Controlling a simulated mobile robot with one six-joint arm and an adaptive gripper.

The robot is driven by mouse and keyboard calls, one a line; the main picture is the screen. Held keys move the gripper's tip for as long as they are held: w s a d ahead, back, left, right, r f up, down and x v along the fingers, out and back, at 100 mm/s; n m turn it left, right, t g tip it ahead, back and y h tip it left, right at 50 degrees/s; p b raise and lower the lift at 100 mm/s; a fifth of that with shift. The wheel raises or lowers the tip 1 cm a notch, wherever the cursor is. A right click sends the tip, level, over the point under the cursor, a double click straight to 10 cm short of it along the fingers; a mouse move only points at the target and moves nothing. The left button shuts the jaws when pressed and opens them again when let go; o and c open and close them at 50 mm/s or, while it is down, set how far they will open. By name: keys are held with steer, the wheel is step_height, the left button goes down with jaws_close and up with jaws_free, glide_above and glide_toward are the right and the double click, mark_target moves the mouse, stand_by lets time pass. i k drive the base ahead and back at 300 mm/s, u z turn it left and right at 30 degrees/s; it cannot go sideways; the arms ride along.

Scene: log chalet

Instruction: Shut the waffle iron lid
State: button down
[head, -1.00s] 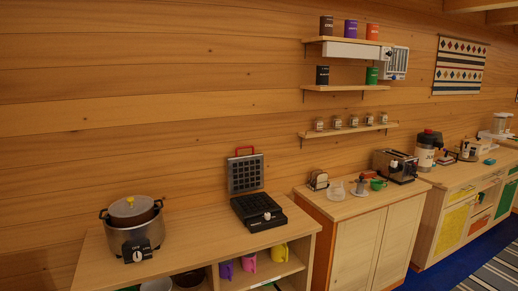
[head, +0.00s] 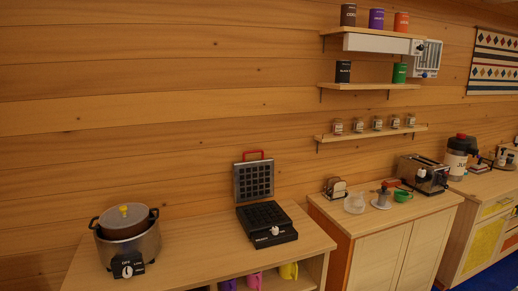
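The waffle iron (head: 266,222) stands on the wooden counter at the lower middle of the head view. Its black base has a grid plate and a light knob at the front. Its lid (head: 254,181) stands upright at the back, open, with the grid facing forward and a red handle (head: 253,152) on its top edge. My gripper is not in view.
A steel pot cooker (head: 128,243) with a dial stands to the left on the same counter (head: 195,250). A lower cabinet to the right holds a toast rack (head: 336,189), a glass bowl, a green cup and a toaster (head: 424,174). Wall shelves (head: 370,87) hang above. The counter between cooker and iron is clear.

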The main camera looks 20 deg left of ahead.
mark_target(254, 180)
steer(key=u, duration=0.35)
steer(key=i, duration=1.4)
steer(key=u, duration=0.55)
